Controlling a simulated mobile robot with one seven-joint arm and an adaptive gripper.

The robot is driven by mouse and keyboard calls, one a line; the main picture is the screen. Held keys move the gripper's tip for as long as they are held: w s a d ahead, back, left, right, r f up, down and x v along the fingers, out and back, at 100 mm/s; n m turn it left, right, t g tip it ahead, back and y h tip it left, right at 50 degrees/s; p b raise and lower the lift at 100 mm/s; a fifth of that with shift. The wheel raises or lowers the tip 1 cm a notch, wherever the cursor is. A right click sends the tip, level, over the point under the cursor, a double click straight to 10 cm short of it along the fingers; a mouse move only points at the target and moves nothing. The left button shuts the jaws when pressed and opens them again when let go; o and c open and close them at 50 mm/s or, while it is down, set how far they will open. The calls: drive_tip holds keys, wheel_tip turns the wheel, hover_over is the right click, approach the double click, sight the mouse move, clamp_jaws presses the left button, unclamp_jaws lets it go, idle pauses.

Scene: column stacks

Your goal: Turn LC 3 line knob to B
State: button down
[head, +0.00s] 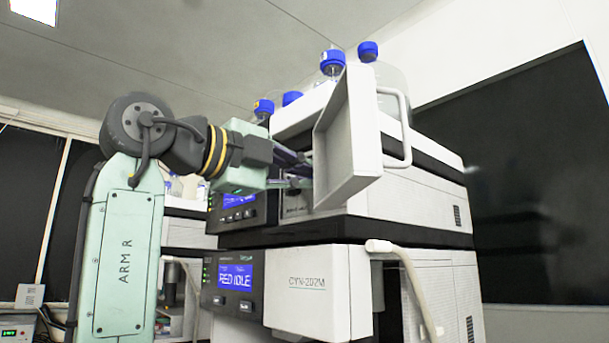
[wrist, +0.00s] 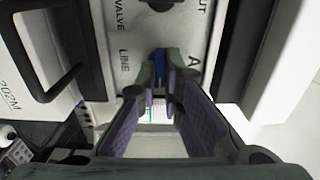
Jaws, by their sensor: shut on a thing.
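My gripper (head: 295,172) reaches from the left into the upper instrument, behind its open white door (head: 347,140). In the wrist view, my gripper's fingertips (wrist: 160,84) close around a small blue line knob (wrist: 157,58). The knob is on a light panel (wrist: 140,40) with the sideways words "VALVE" and "LINE" and a letter "A" right of the knob. The fingers cover much of the knob, so I cannot tell which way it points. No "B" label shows. In the head view the door and fingers hide the knob.
Below is another instrument (head: 306,288) marked CYN-202M, with a blue "RED IDLE" display (head: 235,274). Blue-capped bottles (head: 332,62) stand on top of the stack. The open door's handle (head: 402,128) sticks out to the right.

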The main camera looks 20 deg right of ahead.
idle(0.3)
drive_tip(key=c, duration=1.7)
unclamp_jaws()
drive_tip(key=v, duration=1.2)
